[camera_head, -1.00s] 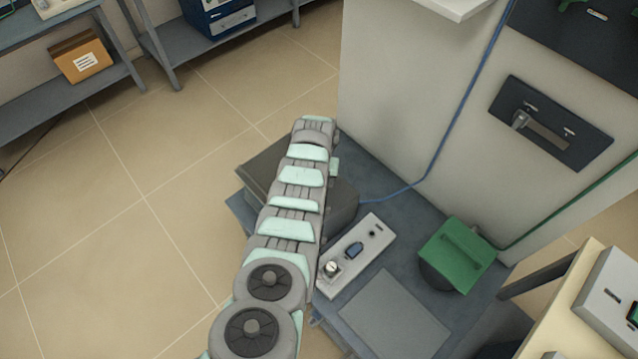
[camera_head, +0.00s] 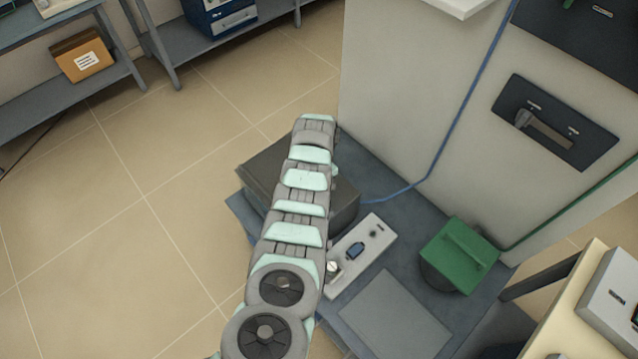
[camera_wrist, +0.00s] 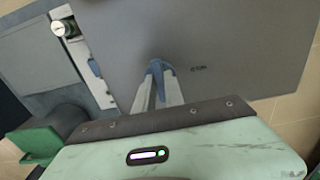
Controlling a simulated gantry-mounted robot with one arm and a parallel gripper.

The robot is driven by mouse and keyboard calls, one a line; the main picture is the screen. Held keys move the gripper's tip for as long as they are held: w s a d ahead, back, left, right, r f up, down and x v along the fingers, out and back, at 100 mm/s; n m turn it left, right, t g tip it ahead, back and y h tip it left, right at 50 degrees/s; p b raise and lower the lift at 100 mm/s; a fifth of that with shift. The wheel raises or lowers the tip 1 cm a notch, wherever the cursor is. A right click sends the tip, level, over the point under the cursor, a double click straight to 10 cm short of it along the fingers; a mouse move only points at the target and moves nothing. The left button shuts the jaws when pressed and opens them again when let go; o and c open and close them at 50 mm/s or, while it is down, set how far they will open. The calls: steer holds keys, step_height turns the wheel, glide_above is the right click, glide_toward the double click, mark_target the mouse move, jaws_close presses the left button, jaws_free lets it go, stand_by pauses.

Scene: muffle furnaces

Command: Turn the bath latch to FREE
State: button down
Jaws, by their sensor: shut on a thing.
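The bath is a dark grey box (camera_head: 262,172) on the low bench, mostly behind my arm in the head view. My gripper is hidden behind my arm in the head view.
A white control strip with a knob (camera_head: 362,254) lies beside the bath. A green-handled block (camera_head: 459,255) stands further right. A blue cable (camera_head: 450,130) runs up the cabinet. A dark wall panel with a lever (camera_head: 556,122) is on the cabinet. The floor at left is clear.

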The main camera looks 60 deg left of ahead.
stand_by(0.5)
steer(key=c, duration=1.4)
jaws_free()
steer(key=shift+c, duration=0.2)
steer(key=shift+r, duration=0.1)
step_height(320, 180, up, 11)
steer(key=p, duration=0.2)
steer(key=shift+f, duration=0.2)
